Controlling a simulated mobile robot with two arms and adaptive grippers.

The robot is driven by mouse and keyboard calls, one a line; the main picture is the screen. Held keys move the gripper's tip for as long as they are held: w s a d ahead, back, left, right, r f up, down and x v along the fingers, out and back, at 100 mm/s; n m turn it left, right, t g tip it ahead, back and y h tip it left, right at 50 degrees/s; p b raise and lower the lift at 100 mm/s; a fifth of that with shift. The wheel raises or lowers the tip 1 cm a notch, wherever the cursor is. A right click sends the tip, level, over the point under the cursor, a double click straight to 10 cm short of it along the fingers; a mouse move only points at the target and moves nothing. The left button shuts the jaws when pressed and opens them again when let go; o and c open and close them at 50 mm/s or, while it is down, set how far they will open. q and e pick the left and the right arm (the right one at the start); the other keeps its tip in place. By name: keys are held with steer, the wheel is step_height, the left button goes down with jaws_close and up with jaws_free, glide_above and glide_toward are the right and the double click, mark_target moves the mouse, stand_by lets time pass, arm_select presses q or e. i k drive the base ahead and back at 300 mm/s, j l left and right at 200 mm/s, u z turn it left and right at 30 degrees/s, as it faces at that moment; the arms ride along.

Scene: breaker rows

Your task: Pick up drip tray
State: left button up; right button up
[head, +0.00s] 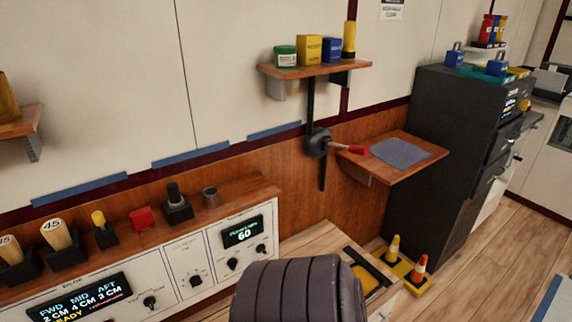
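I cannot tell for sure which thing is the drip tray. A flat yellow tray (403,281) lies on the wooden floor at the lower right, with two small cones on it, one yellow and white, one orange and white. Neither gripper shows in the head view.
A control console (150,262) with knobs and displays fills the lower left. A wooden wall shelf (385,180) holds a grey-blue mat (402,153); a red-handled lever (352,150) is beside it. A dark cabinet (455,130) stands right.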

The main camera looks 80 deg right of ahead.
mark_target(371, 282)
steer(key=z, duration=3.25)
steer(key=i+l, duration=0.15)
steer(key=l, duration=0.1)
